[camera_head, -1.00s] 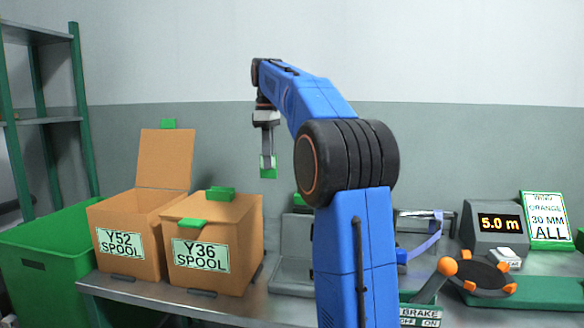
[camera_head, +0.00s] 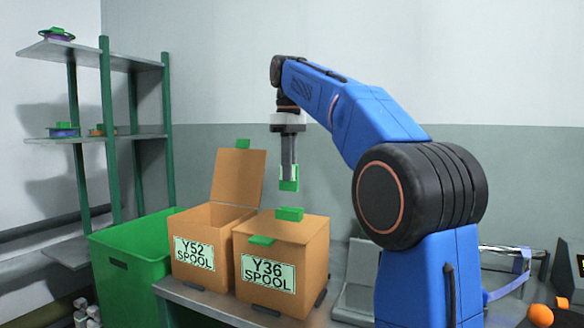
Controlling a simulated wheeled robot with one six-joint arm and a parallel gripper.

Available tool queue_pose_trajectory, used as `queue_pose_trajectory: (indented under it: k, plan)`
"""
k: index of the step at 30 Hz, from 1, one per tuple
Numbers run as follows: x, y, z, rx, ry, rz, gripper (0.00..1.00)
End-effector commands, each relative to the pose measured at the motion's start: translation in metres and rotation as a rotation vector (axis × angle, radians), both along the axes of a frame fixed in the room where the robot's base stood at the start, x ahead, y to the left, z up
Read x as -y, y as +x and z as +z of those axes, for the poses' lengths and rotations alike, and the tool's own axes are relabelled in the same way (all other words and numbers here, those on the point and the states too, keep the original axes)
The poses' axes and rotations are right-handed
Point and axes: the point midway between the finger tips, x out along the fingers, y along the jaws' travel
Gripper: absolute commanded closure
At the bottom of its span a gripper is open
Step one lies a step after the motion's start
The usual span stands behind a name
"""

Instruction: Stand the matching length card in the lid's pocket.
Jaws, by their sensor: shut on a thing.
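My gripper (camera_head: 289,168) points straight down and is shut on a small green-edged, pale card (camera_head: 289,185). Its print is too small to read. The card hangs upright in the air, above and behind the Y36 SPOOL box in the picture. That box (camera_head: 312,250) is brown with its lid closed. A green block (camera_head: 290,214) stands on its lid and a green tab (camera_head: 262,240) sits at the lid's front edge. I cannot tell whether either is the pocket. The Y52 SPOOL box (camera_head: 194,258) stands open, its lid (camera_head: 238,178) raised with a green tab (camera_head: 243,144) on top.
A green bin (camera_head: 120,272) stands left of the table (camera_head: 215,305). Behind it is a shelf rack (camera_head: 107,138) with several small spools. Grey equipment (camera_head: 358,280) lies right of the boxes, partly hidden by my arm. An orange knob (camera_head: 541,315) shows at the lower right.

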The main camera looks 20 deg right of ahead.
Motion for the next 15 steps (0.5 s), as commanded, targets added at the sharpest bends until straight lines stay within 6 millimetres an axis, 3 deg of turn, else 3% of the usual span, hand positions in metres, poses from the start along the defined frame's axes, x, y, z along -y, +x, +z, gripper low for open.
queue_pose_trajectory:
  k: [15]
  plan:
    - [0.0, -0.001, -0.03, -0.001, 0.0, 0.0, 1.0]
